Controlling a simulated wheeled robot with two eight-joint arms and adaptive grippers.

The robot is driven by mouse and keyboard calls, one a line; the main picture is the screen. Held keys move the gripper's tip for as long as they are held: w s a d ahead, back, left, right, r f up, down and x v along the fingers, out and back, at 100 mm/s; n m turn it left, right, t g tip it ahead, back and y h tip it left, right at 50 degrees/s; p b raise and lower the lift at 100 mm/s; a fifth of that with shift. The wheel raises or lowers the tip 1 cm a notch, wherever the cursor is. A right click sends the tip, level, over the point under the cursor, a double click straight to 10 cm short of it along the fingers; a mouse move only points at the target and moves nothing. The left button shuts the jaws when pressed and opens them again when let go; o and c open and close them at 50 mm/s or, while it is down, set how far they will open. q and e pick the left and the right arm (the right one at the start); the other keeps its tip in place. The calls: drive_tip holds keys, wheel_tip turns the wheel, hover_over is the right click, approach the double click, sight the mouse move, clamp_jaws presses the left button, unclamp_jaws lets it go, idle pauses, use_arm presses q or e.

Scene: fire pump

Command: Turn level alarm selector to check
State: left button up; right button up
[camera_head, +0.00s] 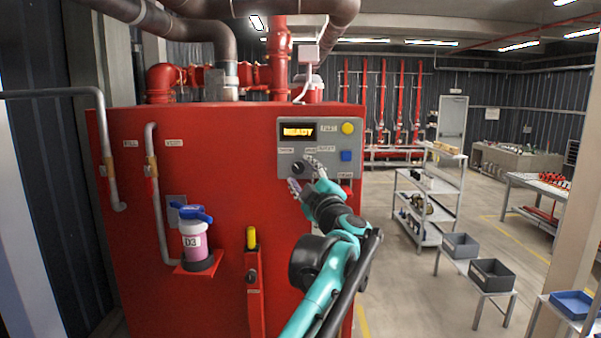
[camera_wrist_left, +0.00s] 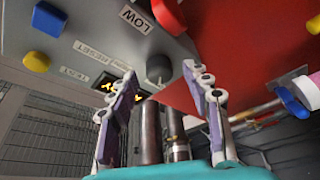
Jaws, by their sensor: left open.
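A grey control panel (camera_head: 321,111) is mounted on the red pump housing (camera_head: 225,130). Its round black knob (camera_head: 298,168), the likely level alarm selector, sits at the panel's lower left. The knob also shows in the left wrist view (camera_wrist_left: 158,68), between and beyond my fingertips. My left gripper (camera_head: 305,176) is open in front of the knob, its two fingers apart on either side of it in the picture. The wrist view shows the gripper (camera_wrist_left: 160,73) empty; contact with the knob cannot be told. The knob's pointer direction is unclear. My right gripper is not in view.
The panel has a lit READY display (camera_head: 298,132), a yellow button (camera_head: 347,128), a blue button (camera_head: 346,156) and a red control (camera_wrist_left: 168,14) near a LOW label (camera_wrist_left: 136,18). A D3 bottle (camera_head: 194,240) stands on a red shelf.

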use_arm(q)
drive_tip(key=v, duration=1)
drive_tip(key=shift+s, duration=0.2)
drive_tip(key=shift+f, duration=0.1)
